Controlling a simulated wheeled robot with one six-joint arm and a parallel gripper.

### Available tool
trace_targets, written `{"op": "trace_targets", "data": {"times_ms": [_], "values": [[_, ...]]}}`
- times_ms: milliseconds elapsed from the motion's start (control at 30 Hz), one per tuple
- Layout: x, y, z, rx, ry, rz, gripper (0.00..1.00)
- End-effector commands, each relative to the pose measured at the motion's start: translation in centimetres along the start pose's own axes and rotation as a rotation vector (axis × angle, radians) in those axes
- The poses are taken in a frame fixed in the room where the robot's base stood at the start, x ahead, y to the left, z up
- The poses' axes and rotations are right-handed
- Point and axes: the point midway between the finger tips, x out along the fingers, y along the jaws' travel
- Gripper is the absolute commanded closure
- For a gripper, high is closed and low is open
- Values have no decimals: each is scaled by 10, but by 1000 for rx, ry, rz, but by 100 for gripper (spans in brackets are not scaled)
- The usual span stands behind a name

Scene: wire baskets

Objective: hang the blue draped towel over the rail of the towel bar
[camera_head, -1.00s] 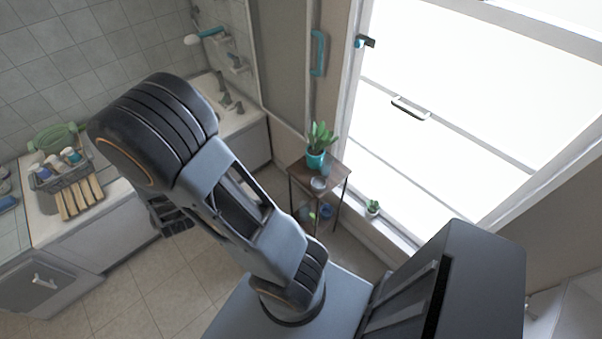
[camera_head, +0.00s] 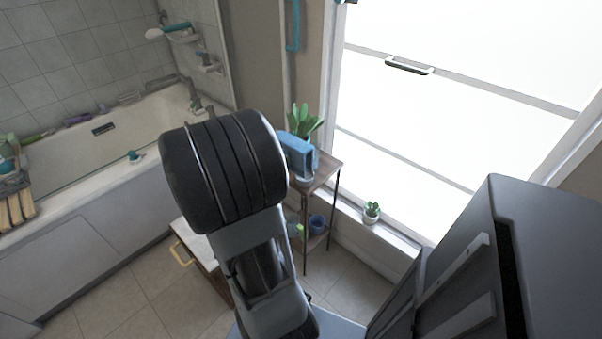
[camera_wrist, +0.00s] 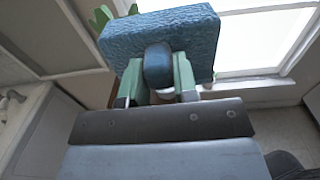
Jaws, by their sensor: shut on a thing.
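The blue towel (camera_head: 298,155) shows beyond my arm in the head view, in front of the potted plant by the window. In the wrist view the towel (camera_wrist: 200,30) is a thick textured blue slab across the top. My gripper (camera_wrist: 158,72) has its green fingers at the towel's near side and is shut on it, with a rounded dark blue part between the fingers. In the head view my arm hides the gripper. I cannot make out the towel bar or its rail in either current view.
A small dark side table (camera_head: 325,175) with a plant (camera_head: 305,122) stands by the window. A low cabinet (camera_head: 200,250) is left of my arm. The bathtub (camera_head: 110,165) lies along the left wall. A teal upright handle (camera_head: 293,25) is on the back wall. The floor (camera_head: 130,295) at front left is clear.

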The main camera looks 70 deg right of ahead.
Motion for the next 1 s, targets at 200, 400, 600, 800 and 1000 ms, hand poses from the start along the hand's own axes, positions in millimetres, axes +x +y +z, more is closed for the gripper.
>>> {"op": "trace_targets", "data": {"times_ms": [200, 400, 600, 800, 1000], "values": [[21, 19, -22, -1, 0, -32, 100], [48, 63, -44, 0, 0, -30, 100], [64, 89, -76, -1, 0, -29, 100], [72, 102, -91, 1, -1, -28, 100], [74, 106, -96, 1, -1, -27, 100]]}}
